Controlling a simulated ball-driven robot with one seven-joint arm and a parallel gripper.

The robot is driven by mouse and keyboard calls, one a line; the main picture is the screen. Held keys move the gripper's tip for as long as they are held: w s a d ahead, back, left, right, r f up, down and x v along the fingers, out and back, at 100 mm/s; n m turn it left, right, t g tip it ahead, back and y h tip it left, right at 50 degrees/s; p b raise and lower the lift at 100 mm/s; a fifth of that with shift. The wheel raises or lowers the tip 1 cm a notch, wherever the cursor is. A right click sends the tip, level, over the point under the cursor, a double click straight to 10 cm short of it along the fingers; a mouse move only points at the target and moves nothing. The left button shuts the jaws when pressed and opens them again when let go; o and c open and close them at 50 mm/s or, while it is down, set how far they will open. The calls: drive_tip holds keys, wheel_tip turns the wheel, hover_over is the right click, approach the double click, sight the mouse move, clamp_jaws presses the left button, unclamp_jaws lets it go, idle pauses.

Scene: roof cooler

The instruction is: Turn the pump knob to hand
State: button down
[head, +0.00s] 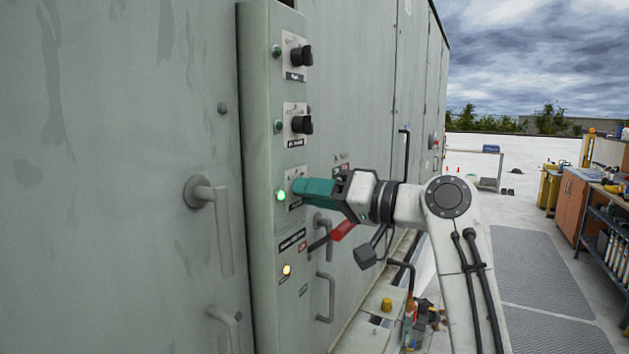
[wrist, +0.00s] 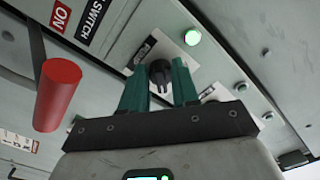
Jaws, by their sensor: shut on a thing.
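The pump knob (wrist: 160,74) is a black rotary knob on a white plate, seen in the wrist view between my two green fingers. My gripper (head: 298,186) reaches the grey control panel from the right in the head view, and its fingers cover the knob there. In the wrist view my gripper (wrist: 159,82) is shut on the knob.
Two more black knobs (head: 302,56) (head: 302,125) sit higher on the panel. A red lever handle (head: 343,231), also large in the wrist view (wrist: 58,95), sticks out below my gripper. An amber lamp (head: 287,269) is lit lower down. Door handles (head: 212,215) project at left.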

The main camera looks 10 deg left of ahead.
drive_tip(key=shift+r+m+p, duration=0.1)
drive_tip(key=shift+m+p, duration=0.3)
drive_tip(key=shift+m, duration=0.2)
drive_tip(key=c, duration=0.9)
unclamp_jaws()
drive_tip(key=shift+o, duration=0.2)
drive_tip(key=b+v, duration=0.3)
drive_tip(key=v, duration=0.7)
drive_tip(key=shift+d, duration=0.4)
drive_tip(key=shift+s, duration=0.1)
